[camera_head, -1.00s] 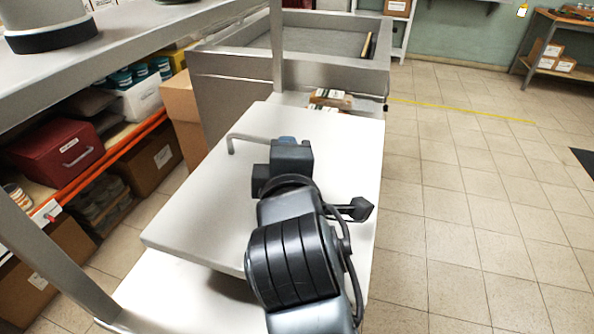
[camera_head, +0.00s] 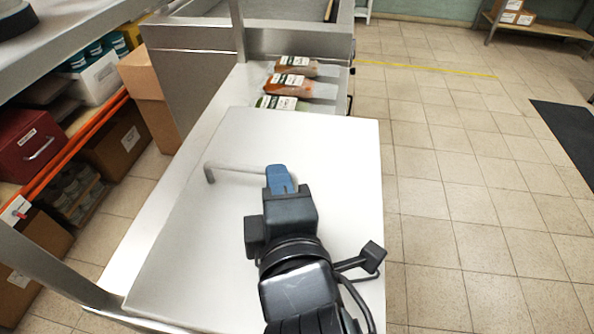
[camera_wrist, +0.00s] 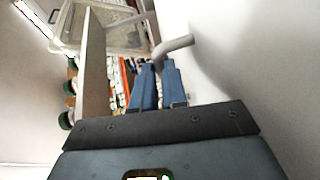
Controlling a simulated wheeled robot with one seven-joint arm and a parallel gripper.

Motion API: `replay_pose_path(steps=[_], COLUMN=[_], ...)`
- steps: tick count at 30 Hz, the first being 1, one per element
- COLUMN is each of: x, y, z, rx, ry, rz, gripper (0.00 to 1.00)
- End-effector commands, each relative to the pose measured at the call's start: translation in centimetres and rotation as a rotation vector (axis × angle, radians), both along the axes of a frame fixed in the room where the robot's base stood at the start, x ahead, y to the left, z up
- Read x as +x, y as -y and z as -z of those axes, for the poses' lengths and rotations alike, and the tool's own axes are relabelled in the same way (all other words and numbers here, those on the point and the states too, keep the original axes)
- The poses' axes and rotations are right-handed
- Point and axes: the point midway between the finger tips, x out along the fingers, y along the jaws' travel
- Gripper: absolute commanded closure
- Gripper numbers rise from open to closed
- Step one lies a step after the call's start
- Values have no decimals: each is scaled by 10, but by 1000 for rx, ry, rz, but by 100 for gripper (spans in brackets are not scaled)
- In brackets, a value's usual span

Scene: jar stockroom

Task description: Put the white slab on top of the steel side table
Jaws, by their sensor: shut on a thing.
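The white slab (camera_head: 210,225) is a broad flat board, roughly level, with a grey bar handle (camera_head: 235,169) on its upper face. My gripper (camera_head: 280,180) has its blue fingers shut on the right part of this handle. The handle also shows in the wrist view (camera_wrist: 175,45), running down to the fingers (camera_wrist: 158,88). The slab lies over a pale steel table (camera_head: 212,108), which shows along its left and far edges. I cannot tell whether the slab touches the table or hangs above it. My arm hides the slab's near right part.
Several labelled food packs (camera_head: 295,85) lie on the table just beyond the slab. A steel basin unit (camera_head: 190,75) stands behind. Shelving with an orange rail (camera_head: 75,140), a red box (camera_head: 30,140) and cartons is at left.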

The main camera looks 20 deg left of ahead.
Motion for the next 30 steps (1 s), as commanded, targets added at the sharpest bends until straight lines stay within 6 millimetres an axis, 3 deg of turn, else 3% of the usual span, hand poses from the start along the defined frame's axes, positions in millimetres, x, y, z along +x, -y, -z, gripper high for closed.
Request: replay_pose_path(steps=[6,12,19,30], x=[-1,-1,-1,-1], y=[-40,-65,-73,-73], z=[19,34,43,79], rx=[2,5,3,5], ry=[6,7,6,6], rz=[-4,-2,-1,-3], gripper=[100,100,100,100])
